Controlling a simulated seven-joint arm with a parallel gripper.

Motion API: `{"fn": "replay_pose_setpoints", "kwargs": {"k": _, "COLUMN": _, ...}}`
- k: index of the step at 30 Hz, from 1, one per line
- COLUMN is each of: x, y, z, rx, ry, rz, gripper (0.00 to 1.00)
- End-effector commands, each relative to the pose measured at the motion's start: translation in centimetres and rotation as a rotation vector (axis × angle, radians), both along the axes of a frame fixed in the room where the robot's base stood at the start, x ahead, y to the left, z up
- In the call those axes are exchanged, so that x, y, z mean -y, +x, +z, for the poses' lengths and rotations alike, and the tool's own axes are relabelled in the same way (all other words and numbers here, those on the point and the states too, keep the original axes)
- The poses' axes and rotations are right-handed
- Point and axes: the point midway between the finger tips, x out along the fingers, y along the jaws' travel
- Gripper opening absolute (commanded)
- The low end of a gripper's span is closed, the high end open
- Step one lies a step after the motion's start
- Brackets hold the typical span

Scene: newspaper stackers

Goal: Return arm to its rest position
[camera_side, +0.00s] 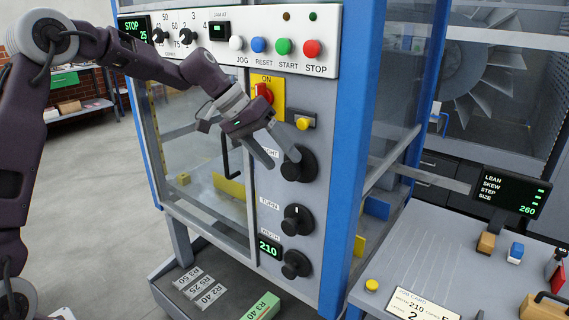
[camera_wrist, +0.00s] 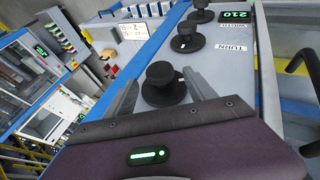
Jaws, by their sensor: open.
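My gripper (camera_side: 280,147) is in front of the machine's control panel, at the top black knob (camera_side: 299,164). Its two fingers are apart, with the knob close to their tips in the side view. In the wrist view the gripper (camera_wrist: 164,97) has the same knob (camera_wrist: 163,85) showing between its spread fingers. I cannot tell whether a finger touches the knob. Nothing is held. My arm reaches in from the left of the side view.
Below are the TURN knob (camera_side: 297,220) and WIDTH knob (camera_side: 296,264), beside a display reading 210 (camera_side: 269,248). A red switch (camera_side: 264,93) and yellow button (camera_side: 303,124) sit close above my gripper. A bench (camera_side: 420,262) stands at right. Open floor (camera_side: 95,190) lies left.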

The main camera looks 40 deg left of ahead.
Motion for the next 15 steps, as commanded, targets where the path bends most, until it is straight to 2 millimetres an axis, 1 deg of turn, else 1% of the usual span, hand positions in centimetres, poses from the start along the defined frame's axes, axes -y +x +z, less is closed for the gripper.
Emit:
{"fn": "replay_pose_setpoints", "kwargs": {"k": 1, "x": -0.6, "y": -0.3, "z": 1.0, "rx": 0.004, "ry": 0.001, "rz": 0.004, "gripper": 0.64}}
{"fn": "replay_pose_setpoints", "kwargs": {"k": 3, "x": -1.2, "y": -0.9, "z": 2.0, "rx": 0.004, "ry": 0.002, "rz": 0.003, "gripper": 0.64}}
{"fn": "replay_pose_setpoints", "kwargs": {"k": 6, "x": -1.8, "y": -1.4, "z": 3.1, "rx": 0.002, "ry": 0.001, "rz": 0.002, "gripper": 0.64}}
{"fn": "replay_pose_setpoints", "kwargs": {"k": 9, "x": -2.0, "y": -1.6, "z": 3.4, "rx": 0.001, "ry": 0.0, "rz": 0.0, "gripper": 0.64}}
{"fn": "replay_pose_setpoints", "kwargs": {"k": 15, "x": -2.0, "y": -1.6, "z": 3.4, "rx": 0.0, "ry": 0.0, "rz": 0.0, "gripper": 0.64}}
